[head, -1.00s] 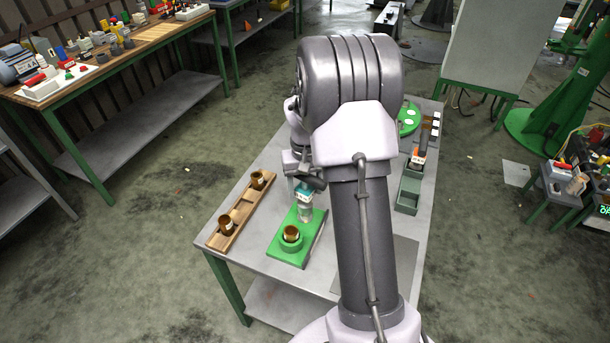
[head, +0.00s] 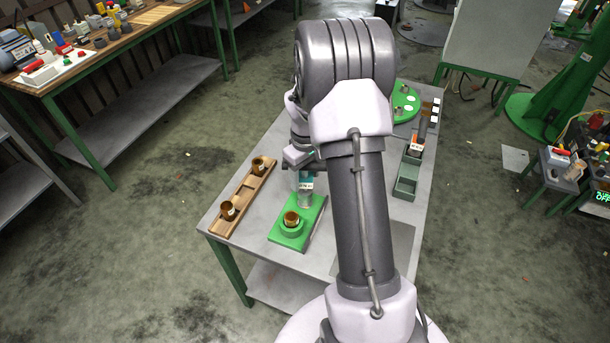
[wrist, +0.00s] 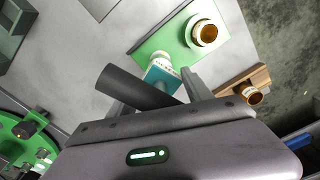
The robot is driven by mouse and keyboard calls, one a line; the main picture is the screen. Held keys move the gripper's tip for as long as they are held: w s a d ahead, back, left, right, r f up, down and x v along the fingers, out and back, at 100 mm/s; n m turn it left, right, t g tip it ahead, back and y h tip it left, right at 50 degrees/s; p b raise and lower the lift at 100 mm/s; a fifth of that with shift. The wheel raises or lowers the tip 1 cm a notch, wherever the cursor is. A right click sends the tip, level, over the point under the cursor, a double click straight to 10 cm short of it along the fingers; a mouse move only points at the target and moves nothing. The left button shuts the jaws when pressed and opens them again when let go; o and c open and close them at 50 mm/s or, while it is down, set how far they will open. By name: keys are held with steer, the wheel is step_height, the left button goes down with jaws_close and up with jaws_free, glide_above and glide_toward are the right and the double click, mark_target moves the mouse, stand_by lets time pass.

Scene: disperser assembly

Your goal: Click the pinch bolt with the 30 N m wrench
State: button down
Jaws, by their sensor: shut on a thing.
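My gripper (wrist: 155,98) is shut on the dark cylindrical handle of a wrench (wrist: 128,88), which lies slantwise between the fingers. A teal block with white lettering (wrist: 160,74) shows just beyond the handle; it also shows in the head view (head: 306,181). The lettering is too small to read. The teal block is by a pale grey cylinder (head: 305,199) at the back of the green fixture (head: 284,240). Whether they touch is unclear. A brown cup (head: 291,218) sits in the fixture's green ring. I cannot make out the pinch bolt.
A wooden rack (head: 243,199) with two brown cups stands left of the fixture. A green disc (head: 402,104) is at the back. Bare tabletop lies between.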

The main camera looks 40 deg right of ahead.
steer(key=shift+f+b, duration=1.05)
steer(key=shift+f, duration=0.45)
steer(key=m, duration=1.1)
steer(key=shift+r+p, duration=1.95)
steer(key=shift+r, duration=0.65)
steer(key=shift+f, duration=0.1)
